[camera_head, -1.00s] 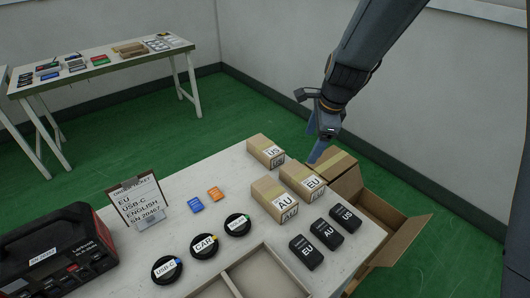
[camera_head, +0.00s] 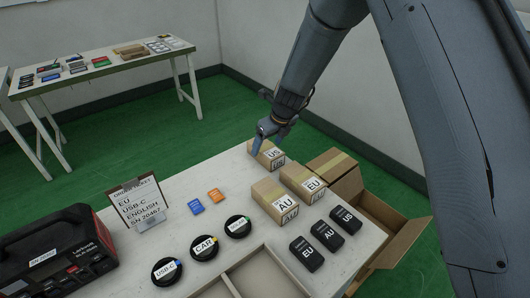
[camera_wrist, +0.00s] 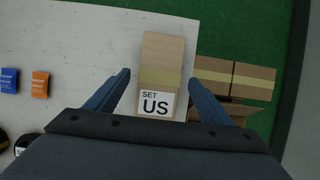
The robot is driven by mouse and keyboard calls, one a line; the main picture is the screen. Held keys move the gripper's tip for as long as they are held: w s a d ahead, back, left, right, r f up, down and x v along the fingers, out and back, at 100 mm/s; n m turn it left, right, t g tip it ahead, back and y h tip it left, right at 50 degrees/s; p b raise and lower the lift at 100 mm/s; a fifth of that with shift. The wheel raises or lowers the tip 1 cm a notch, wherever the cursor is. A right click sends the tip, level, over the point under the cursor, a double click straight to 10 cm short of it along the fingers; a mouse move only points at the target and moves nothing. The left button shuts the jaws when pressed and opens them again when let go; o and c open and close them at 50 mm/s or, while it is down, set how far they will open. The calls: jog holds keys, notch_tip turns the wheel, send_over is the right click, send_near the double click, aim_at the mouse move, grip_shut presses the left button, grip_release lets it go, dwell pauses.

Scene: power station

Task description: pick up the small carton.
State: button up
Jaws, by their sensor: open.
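Three small cartons stand on the white table: the US carton (camera_head: 270,156) at the back, the EU carton (camera_head: 302,181) and the AU carton (camera_head: 275,203). My gripper (camera_head: 268,142) is at the US carton and hides part of its top. In the wrist view the US carton (camera_wrist: 161,72) lies between the two spread fingers of my gripper (camera_wrist: 156,84), with gaps on both sides. The gripper is open and holds nothing. I cannot tell how far the fingertips are above the table.
A large open cardboard box (camera_head: 385,215) stands beyond the table's right edge, close to the EU carton. Black labelled blocks (camera_head: 326,232), round pucks (camera_head: 204,247), an order ticket (camera_head: 138,205) and a power station (camera_head: 55,258) occupy the table.

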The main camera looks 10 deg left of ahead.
aim_at(266, 147)
jog(key=shift+x, duration=1.65)
jog(key=c, duration=1.4)
